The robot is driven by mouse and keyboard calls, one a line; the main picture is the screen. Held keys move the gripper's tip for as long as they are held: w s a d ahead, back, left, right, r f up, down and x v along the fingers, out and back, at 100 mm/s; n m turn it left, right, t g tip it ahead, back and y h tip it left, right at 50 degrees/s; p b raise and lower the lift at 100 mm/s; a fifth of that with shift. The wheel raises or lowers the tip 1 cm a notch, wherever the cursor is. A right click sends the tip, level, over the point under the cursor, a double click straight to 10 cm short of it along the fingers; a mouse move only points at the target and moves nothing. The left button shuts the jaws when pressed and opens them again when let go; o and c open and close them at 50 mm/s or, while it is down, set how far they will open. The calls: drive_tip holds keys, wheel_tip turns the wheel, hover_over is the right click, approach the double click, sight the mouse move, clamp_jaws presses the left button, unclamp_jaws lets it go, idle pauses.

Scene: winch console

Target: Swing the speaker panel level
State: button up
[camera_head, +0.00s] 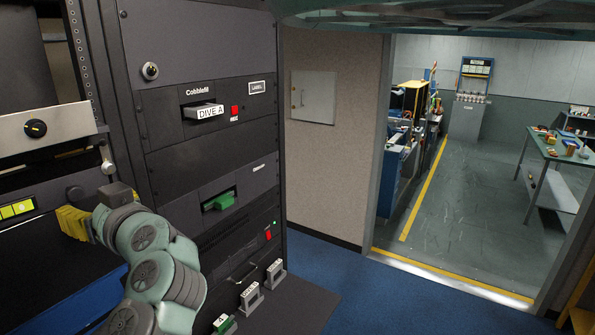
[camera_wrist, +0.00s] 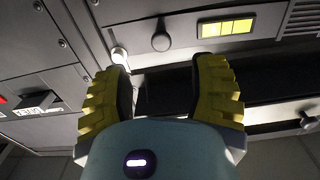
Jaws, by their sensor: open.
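A dark panel with a yellow lit strip (camera_head: 17,209), a black knob (camera_head: 75,193) and a small pale knob (camera_head: 107,167) is at the left edge of the head view. In the wrist view, which looks upside down, this panel (camera_wrist: 185,22) carries a slotted grille (camera_wrist: 302,18); I take it as the speaker panel. My gripper (camera_wrist: 165,88) is open and empty in front of it, the pale knob showing near the left fingertip. The head view shows its yellow fingers (camera_head: 74,222) just below the black knob. Contact and the panel's exact tilt cannot be told.
A silver panel with a black dial (camera_head: 36,128) is above. The black rack (camera_head: 205,150) stands right of my gripper, with a DIVE A handle (camera_head: 206,111) and a green handle (camera_head: 219,201). Blue carpet (camera_head: 340,280) lies open toward the doorway.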

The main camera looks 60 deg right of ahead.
sight(76, 193)
drive_tip(key=w, duration=0.5)
drive_tip(key=shift+w+a+r, duration=0.25)
drive_tip(key=shift+r, duration=0.1)
drive_tip(key=shift+w+p, duration=0.95)
drive_tip(key=shift+w, duration=0.15)
drive_tip(key=shift+w+f, duration=0.25)
drive_tip(key=shift+w, duration=0.25)
drive_tip(key=shift+o, duration=0.3)
drive_tip(key=shift+d, duration=0.1)
clamp_jaws()
